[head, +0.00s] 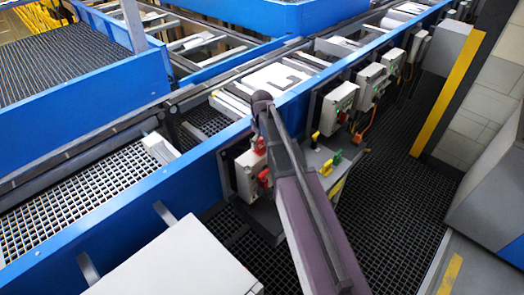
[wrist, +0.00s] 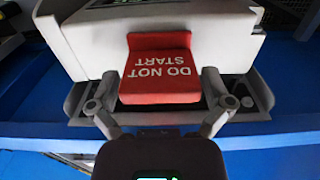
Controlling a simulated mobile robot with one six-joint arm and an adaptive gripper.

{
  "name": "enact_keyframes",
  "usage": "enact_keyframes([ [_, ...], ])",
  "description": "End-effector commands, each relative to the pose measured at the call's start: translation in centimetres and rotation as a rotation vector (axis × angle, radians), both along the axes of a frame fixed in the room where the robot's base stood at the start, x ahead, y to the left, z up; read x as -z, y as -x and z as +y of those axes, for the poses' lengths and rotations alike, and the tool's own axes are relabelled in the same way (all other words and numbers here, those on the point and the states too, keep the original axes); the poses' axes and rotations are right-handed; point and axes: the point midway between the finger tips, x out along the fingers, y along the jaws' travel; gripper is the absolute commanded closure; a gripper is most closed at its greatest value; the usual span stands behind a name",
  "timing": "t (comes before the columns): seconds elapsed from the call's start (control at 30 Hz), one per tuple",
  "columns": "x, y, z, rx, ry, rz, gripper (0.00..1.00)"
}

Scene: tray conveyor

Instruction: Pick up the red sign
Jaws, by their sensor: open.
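The red sign (wrist: 158,62) reads "DO NOT START" in white letters, upside down in the wrist view. It is bent, with an upper part against a white box (wrist: 85,40) and a lettered face toward the camera. My gripper (wrist: 159,84) is open, with one finger on each side of the sign's lower part. Gaps show between both fingers and the sign, and nothing is held. In the head view, small red parts show on a pale control box (head: 245,176) beside my arm; I cannot tell which is the sign. My fingertips are not clear there.
A blue conveyor rail (head: 190,165) runs diagonally behind the control box. More pale control boxes (head: 340,104) line it to the right, with yellow and green parts between. A large pale cabinet (head: 170,262) stands at the front left. Dark grated floor (head: 400,195) is open at right.

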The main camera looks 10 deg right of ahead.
Motion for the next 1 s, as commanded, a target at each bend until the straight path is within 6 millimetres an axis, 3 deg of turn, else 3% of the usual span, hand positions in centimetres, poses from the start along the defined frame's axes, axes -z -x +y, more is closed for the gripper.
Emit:
enact_keyframes([
  [0.77,0.7,0.01,-0.04,0.001,0.0,0.0,0.0],
  [1.0,0.7,0.0,-0.06,0.001,0.0,0.0,0.66],
])
